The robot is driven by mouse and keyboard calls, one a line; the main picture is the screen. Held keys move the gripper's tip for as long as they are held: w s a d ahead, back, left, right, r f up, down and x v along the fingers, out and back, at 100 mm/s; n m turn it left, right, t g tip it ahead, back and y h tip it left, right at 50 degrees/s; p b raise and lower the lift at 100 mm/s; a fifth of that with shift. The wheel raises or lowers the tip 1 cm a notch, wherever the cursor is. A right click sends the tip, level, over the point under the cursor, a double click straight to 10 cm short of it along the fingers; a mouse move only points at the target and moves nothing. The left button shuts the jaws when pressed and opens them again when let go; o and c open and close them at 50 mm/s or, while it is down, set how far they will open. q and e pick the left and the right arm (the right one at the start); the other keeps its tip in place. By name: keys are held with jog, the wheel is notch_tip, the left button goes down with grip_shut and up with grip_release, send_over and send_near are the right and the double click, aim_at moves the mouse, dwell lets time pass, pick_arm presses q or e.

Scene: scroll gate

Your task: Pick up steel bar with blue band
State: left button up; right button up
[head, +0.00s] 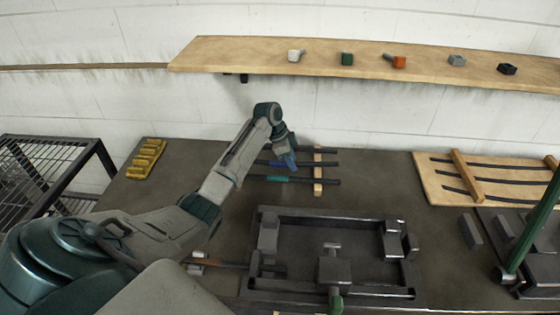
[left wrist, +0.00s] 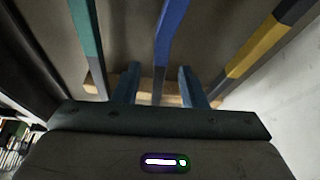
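The steel bar with blue band (left wrist: 170,35) runs through the left wrist view between the two fingers of my left gripper (left wrist: 158,82). The fingers are apart, with a gap on each side of the bar. In the head view my left gripper (head: 287,163) is down at the bars and partly hides the blue-banded bar (head: 322,163). A bar with a teal band (head: 279,179) lies nearer. A bar with a yellow band (left wrist: 257,48) shows at the right in the left wrist view. My right gripper is not in view.
The bars lie across a wooden strip (head: 318,187). A dark fixture frame (head: 350,293) stands nearer on the table. Yellow blocks (head: 146,158) are at the left, a wooden rack with dark rods (head: 430,188) at the right. A shelf (head: 220,54) with small parts hangs above.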

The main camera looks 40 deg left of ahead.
pick_arm(q)
grip_shut()
jog(key=shift+r, duration=0.1)
jog(key=shift+r, duration=0.15)
